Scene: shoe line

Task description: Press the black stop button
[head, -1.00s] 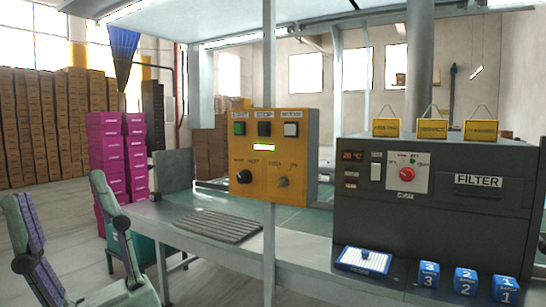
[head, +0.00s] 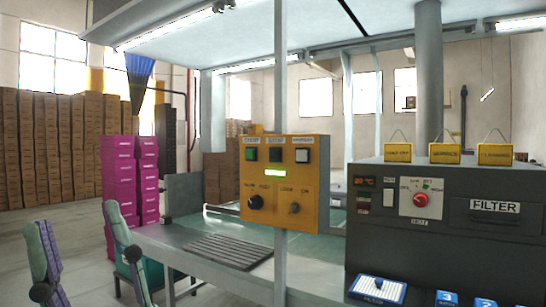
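A yellow control box (head: 318,210) is fixed to a grey post. Its top row has a green button (head: 251,154), a black button (head: 276,155) in the middle and a white button (head: 302,156). Each has a small label above it, too blurred to read surely. A green light strip (head: 275,172) and two black knobs sit below. My gripper (head: 77,222) is at the lower left, its two fingers upright, wide apart and empty. It is left of the control box in the picture, well clear of it, and touches nothing that I can see.
A conveyor table with a grey slatted mat (head: 226,251) lies below the box. A dark machine marked FILTER (head: 450,235) stands to the right, with a blue-edged tray (head: 378,290) and blue numbered blocks in front. Magenta boxes (head: 122,175) are stacked behind my gripper.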

